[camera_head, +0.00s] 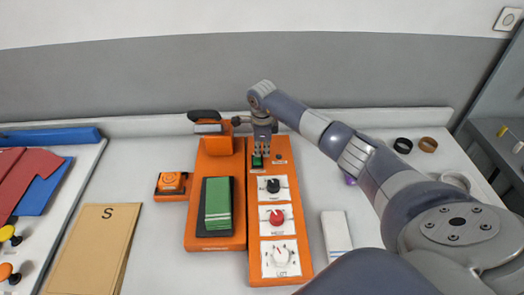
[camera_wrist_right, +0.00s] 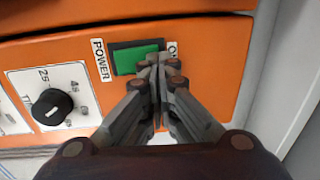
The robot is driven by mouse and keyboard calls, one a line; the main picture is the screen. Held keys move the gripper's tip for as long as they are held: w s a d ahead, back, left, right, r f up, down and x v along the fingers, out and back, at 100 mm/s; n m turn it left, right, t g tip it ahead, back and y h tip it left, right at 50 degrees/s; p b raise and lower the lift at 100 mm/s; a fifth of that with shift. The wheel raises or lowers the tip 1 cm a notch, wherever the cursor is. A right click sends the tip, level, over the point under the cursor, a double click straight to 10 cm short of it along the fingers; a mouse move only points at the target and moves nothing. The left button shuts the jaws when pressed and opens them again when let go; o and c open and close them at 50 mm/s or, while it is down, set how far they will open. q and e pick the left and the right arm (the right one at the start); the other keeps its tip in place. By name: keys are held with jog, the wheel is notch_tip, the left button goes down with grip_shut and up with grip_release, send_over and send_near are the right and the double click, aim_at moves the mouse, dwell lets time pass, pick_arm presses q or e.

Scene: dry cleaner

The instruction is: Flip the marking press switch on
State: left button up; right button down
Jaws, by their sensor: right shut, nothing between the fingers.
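The orange marking press (camera_head: 243,215) stands on the white counter, with a control panel on its right side. Its green rocker switch (camera_head: 257,161) is at the far end of the panel. In the right wrist view the green switch (camera_wrist_right: 138,57) sits in a dark frame between a POWER label and a partly hidden ON label. My right gripper (camera_head: 261,151) points down over the switch. Its fingertips (camera_wrist_right: 160,60) are shut, empty, and cover the switch's ON-side end; I cannot tell if they touch it. My left gripper is not in view.
Below the switch are a black knob (camera_head: 273,185), a red knob (camera_head: 276,217) and a white knob (camera_head: 281,256). A green folded cloth (camera_head: 217,203) lies on the press pad. A small orange device (camera_head: 171,183) stands left. A wall rises behind the counter.

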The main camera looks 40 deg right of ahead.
jog(key=shift+s+a+r+p, duration=0.2)
jog(key=shift+s+r+p, duration=0.15)
jog(key=shift+p, duration=0.2)
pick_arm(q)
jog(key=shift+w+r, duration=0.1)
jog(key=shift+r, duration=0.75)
pick_arm(e)
jog(key=shift+s+a, duration=0.2)
jog(key=shift+s, duration=0.15)
jog(key=shift+w+d+r+p, duration=0.1)
jog(key=shift+r+p, duration=0.2)
jog(key=shift+p, duration=0.15)
jog(key=r, duration=0.1)
jog(key=r+p, duration=0.1)
jog(key=r, duration=0.1)
jog(key=shift+w+d+p, duration=0.15)
jog(key=shift+d+p, duration=0.1)
jog(key=shift+p, duration=0.1)
pick_arm(q)
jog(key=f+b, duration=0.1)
jog(key=b, duration=0.1)
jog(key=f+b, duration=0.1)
jog(key=b, duration=0.1)
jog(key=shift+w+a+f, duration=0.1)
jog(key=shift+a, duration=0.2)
pick_arm(e)
notch_tip(320, 180, up, 10)
jog(key=w, duration=0.1)
jog(key=shift+w+d, duration=0.35)
jog(key=shift+w, duration=0.05)
